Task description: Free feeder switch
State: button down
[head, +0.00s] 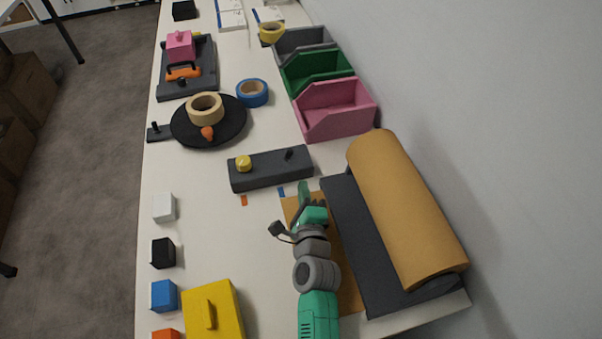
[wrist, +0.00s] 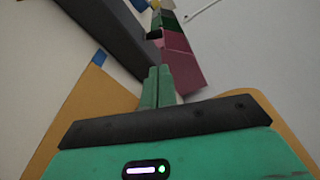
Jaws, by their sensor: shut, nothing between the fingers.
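A dark grey oblong box (head: 265,172) lies across the middle of the table. A yellow knob (head: 243,163) sits on its left part and a small black lever (head: 289,154) on its right part; which part is the feeder switch I cannot tell for sure. My gripper (head: 304,187) is shut and empty, close to the box's right front end, over the brown sheet. In the wrist view, my shut green fingers (wrist: 158,82) point past the right end of the grey box (wrist: 112,30), with a visible gap beside it.
A tan roll (head: 405,210) on a dark slab (head: 350,245) stands close on the right, with the wall behind. A pink bin (head: 340,112) stands beyond the box. A black disc (head: 228,130) carries a tape roll (head: 204,107). A yellow block (head: 225,310) and small cubes line the left front.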

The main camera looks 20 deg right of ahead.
aim_at(298, 167)
jog(key=b+x, duration=0.5)
jog(key=x, duration=0.4)
jog(key=shift+f, duration=0.1)
jog(key=shift+w, duration=0.25)
jog(key=shift+a, duration=0.15)
